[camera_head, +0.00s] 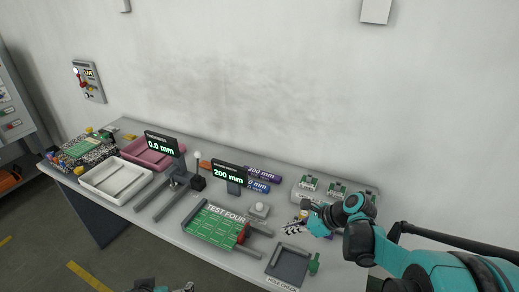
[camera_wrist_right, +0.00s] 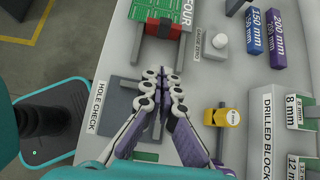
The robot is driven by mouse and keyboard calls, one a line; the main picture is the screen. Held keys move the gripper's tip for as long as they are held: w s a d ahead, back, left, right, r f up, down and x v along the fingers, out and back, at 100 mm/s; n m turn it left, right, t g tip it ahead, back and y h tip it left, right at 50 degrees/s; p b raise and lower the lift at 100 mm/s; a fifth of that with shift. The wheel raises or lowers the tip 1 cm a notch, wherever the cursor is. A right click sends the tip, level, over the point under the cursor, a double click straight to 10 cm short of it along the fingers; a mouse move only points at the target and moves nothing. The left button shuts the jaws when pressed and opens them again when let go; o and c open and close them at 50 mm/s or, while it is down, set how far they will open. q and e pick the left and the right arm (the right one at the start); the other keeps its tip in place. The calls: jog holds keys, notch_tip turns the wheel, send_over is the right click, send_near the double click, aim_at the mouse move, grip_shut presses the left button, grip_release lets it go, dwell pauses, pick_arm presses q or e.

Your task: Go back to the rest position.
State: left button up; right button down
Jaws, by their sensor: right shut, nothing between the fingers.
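My right gripper (camera_head: 294,228) reaches in from the right over the front right part of the workbench. In the right wrist view its fingers (camera_wrist_right: 163,92) are together with nothing between them. They are above the bench near the grey hole check tray (camera_wrist_right: 122,100), which also shows in the head view (camera_head: 287,267). A small teal and grey part of my left arm (camera_head: 165,288) shows at the bottom edge of the head view; its fingers cannot be made out clearly.
The green test four board (camera_head: 214,226) lies left of the right gripper. A yellow item (camera_wrist_right: 228,117) and the drilled blocks rack (camera_wrist_right: 268,130) stand close on its other side. Gauges with displays (camera_head: 162,144), a white tray (camera_head: 92,178) and a pink tray (camera_head: 147,152) stand farther left.

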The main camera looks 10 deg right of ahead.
jog(key=s+r+n+t+h, duration=0.1)
jog(key=s+r+n+h, duration=0.1)
jog(key=s+n, duration=0.6)
jog(key=s+r+n+t+h, duration=0.1)
jog(key=s+n+h, duration=0.4)
jog(key=n, duration=1.1)
jog(key=shift+s+d+r+n, duration=0.2)
jog(key=shift+s+r+n, duration=0.2)
jog(key=shift+s, duration=1.25)
dwell(0.9)
